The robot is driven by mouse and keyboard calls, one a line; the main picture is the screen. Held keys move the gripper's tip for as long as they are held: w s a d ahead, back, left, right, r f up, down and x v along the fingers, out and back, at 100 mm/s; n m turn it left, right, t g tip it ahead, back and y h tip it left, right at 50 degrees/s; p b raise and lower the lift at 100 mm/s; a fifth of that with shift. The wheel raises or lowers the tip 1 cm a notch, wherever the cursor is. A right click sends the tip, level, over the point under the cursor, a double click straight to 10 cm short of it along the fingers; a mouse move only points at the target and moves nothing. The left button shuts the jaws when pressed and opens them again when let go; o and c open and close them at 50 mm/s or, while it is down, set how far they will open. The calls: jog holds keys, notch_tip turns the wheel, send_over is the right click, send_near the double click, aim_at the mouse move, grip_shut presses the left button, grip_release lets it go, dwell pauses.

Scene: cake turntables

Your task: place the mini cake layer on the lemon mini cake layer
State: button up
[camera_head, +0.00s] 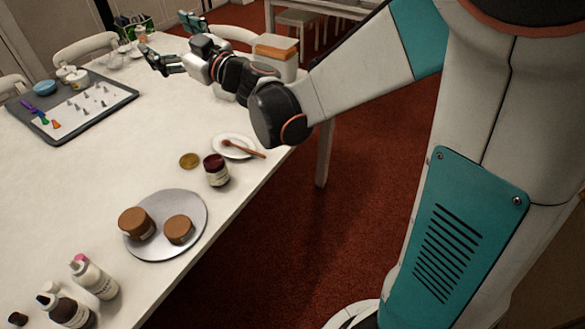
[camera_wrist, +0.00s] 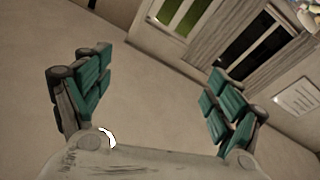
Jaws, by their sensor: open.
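Two brown, round cake layers sit side by side on a grey round turntable (camera_head: 165,251) near the table's front edge in the head view. The left layer (camera_head: 136,224) looks larger and taller than the right layer (camera_head: 179,230). I cannot tell from these frames which one is the lemon layer. My gripper (camera_head: 150,62) is far from them, raised over the far part of the table. In the wrist view my gripper (camera_wrist: 150,100) is open and empty, with its fingers wide apart, facing a wall and windows.
A dark jar (camera_head: 216,170), a gold lid (camera_head: 189,160) and a white plate with a brown utensil (camera_head: 236,146) stand beyond the turntable. Bottles (camera_head: 94,277) stand at the near left. A grey tray (camera_head: 112,91) holds piping tips. The white table's middle (camera_head: 110,160) is clear.

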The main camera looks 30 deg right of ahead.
jog(key=s+d+m+g+h, duration=0.1)
jog(key=s+d+m+h, duration=0.35)
jog(key=d+h, duration=0.2)
jog(key=s+d+m+h, duration=0.4)
jog(key=s+d+h, duration=0.1)
jog(key=d, duration=0.3)
jog(key=s+f+g+y, duration=0.1)
jog(key=s+f+g, duration=0.3)
jog(key=s+f, duration=0.4)
jog(key=s+a+f+g+y, duration=0.1)
jog(key=s+f+g, duration=0.4)
jog(key=s, duration=0.9)
notch_tip(320, 180, down, 4)
jog(key=shift+s+a+r+m, duration=0.15)
jog(key=shift+s+a+m, duration=0.1)
jog(key=shift+s+m, duration=0.1)
